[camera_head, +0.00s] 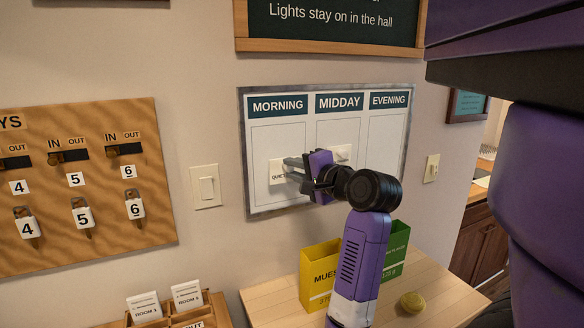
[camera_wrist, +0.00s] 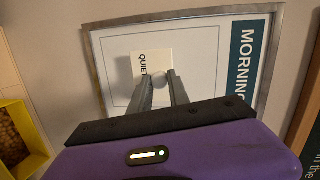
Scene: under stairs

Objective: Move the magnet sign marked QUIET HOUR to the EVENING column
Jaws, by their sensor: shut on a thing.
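The EVENING column (camera_head: 388,135) is at the board's right and looks empty. Another white sign (camera_head: 341,153) is in the MIDDAY column, partly hidden by my gripper.
A key board (camera_head: 85,140) and a light switch (camera_head: 206,187) are left of the whiteboard. A dark framed sign (camera_head: 330,40) hangs above.

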